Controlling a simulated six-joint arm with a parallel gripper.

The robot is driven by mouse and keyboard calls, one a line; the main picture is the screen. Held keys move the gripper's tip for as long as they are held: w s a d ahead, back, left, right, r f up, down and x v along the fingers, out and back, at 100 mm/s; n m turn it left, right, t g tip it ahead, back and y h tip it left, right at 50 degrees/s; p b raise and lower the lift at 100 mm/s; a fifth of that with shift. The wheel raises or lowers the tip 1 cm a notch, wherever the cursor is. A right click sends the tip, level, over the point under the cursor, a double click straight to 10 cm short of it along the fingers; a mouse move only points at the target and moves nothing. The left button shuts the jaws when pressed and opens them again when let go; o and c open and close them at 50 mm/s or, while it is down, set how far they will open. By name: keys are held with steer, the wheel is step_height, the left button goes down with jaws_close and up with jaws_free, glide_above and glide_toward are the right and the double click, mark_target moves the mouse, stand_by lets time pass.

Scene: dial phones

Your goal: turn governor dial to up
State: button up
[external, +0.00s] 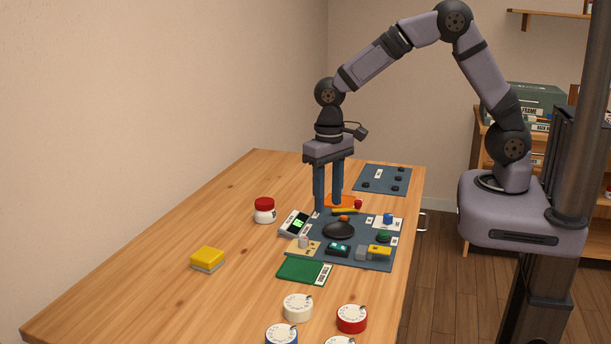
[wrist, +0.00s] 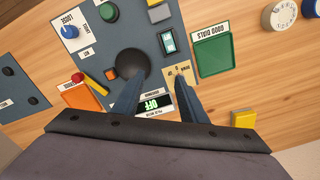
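No label that I can read clearly marks the governor dial. A black round knob (wrist: 131,64) sits on the dark board, and it also shows in the external view (external: 338,231). A small beige panel (wrist: 172,75) with a small knob lies beside it, partly hidden by a finger. A display box (wrist: 153,103) with green lit digits stands between my fingers in the wrist view; its small lettering is unclear. My gripper (external: 328,208) points down over the far left part of the board. Its two blue fingers, also in the wrist view (wrist: 156,78), are apart with nothing held.
The table's left is mostly clear.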

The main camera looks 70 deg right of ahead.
steer(key=m, duration=0.2)
glide_above(303, 238)
step_height(303, 238, down, 2)
steer(key=shift+f, duration=0.2)
steer(key=shift+f, duration=0.15)
steer(key=shift+f+p, duration=0.85)
steer(key=shift+f, duration=2.65)
jaws_close()
